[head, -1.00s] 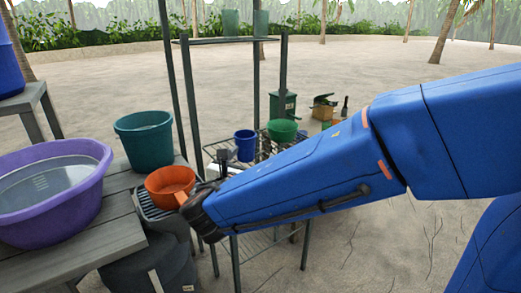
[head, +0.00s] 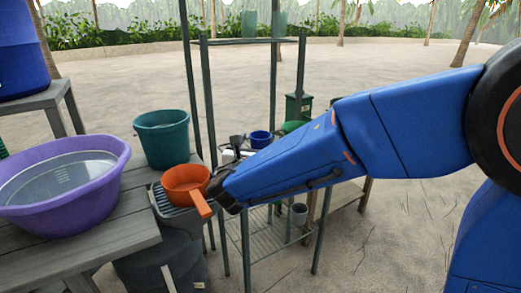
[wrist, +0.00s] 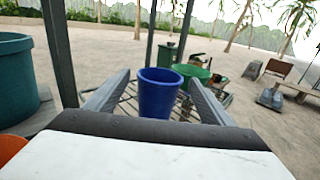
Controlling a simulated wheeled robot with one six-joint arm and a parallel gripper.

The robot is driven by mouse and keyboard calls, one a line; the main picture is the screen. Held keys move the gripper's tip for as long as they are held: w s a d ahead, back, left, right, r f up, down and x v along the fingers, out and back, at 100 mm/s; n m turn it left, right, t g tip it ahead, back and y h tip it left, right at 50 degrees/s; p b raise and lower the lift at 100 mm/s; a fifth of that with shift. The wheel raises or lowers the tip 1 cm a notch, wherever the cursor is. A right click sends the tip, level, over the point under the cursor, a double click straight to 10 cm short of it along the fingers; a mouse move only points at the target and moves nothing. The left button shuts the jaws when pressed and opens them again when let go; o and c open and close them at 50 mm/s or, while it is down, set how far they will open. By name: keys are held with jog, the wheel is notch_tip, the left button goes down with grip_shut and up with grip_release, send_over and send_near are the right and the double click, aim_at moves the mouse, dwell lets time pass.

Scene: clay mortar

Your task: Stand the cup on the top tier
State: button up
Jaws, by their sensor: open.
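The blue cup (head: 260,139) stands upright on the wire shelf of a dark metal rack (head: 206,90), mostly behind my arm in the head view. In the wrist view the cup (wrist: 160,96) shows in the gap between the two fingers of my gripper (wrist: 158,92), which is open and empty. The cup looks slightly beyond the fingers; I see no contact. In the head view only a bit of the gripper (head: 238,142) shows past my arm. The rack's upper tier (head: 250,41) is high above the cup, with two green upright objects on it.
A green bowl (wrist: 187,74) is close behind the cup. Rack posts rise at the left of the wrist view. An orange pan (head: 184,182), a teal bucket (head: 162,139) and a purple basin (head: 62,178) are on the left. Sandy ground lies open behind.

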aim_at(262, 134)
jog(key=shift+w+d+f, duration=0.1)
jog(key=shift+w+d, duration=0.1)
jog(key=shift+w, duration=0.95)
jog(key=shift+w+d, duration=0.2)
jog(key=shift+w, duration=0.9)
jog(key=shift+w+d+f, duration=0.1)
jog(key=shift+w+d, duration=0.1)
jog(key=shift+w, duration=0.95)
jog(key=c, duration=1.2)
